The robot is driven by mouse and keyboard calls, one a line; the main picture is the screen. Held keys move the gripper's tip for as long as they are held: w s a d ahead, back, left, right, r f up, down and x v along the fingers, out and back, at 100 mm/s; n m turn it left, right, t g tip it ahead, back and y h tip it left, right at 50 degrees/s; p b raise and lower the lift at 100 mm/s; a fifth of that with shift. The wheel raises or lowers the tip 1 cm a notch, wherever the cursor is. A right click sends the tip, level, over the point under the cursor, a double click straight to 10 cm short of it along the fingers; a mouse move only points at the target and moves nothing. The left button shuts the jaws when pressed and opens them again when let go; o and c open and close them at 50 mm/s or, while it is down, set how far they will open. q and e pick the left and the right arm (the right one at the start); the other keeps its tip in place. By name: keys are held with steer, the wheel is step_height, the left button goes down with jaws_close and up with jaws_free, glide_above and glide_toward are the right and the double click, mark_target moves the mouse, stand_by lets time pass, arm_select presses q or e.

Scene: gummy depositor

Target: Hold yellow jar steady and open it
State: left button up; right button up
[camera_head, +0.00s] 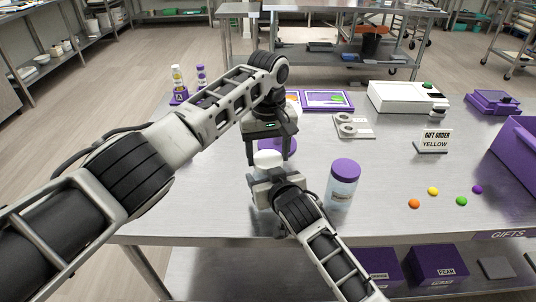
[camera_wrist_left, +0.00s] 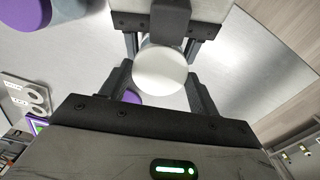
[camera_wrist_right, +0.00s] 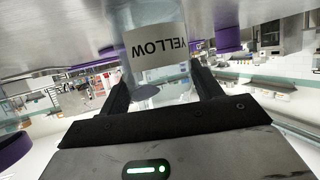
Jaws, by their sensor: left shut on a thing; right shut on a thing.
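The yellow jar (camera_wrist_right: 158,65) is a clear jar with a YELLOW label, between the fingers of my right gripper (camera_wrist_right: 160,85) in the right wrist view. In the head view the right gripper (camera_head: 272,184) hides most of the jar. A white round lid (camera_head: 268,158) shows just above it. My left gripper (camera_head: 270,150) comes down from above and is shut on this lid. In the left wrist view the lid (camera_wrist_left: 160,70) sits between the left fingers (camera_wrist_left: 160,88), hiding the jar below. I cannot tell whether the lid is loosened.
A jar with a purple lid (camera_head: 343,183) stands close to the right of my right gripper. Orange (camera_head: 414,204), yellow (camera_head: 433,191), green (camera_head: 461,201) and purple (camera_head: 478,189) gummies lie farther right. A GIFT ORDER YELLOW sign (camera_head: 436,141) stands behind them. The front-left tabletop is clear.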

mark_target(268, 158)
arm_select(q)
steer(key=shift+r, duration=0.1)
steer(key=shift+r, duration=2)
arm_select(e)
steer(key=o, duration=2)
steer(key=shift+c, duration=0.2)
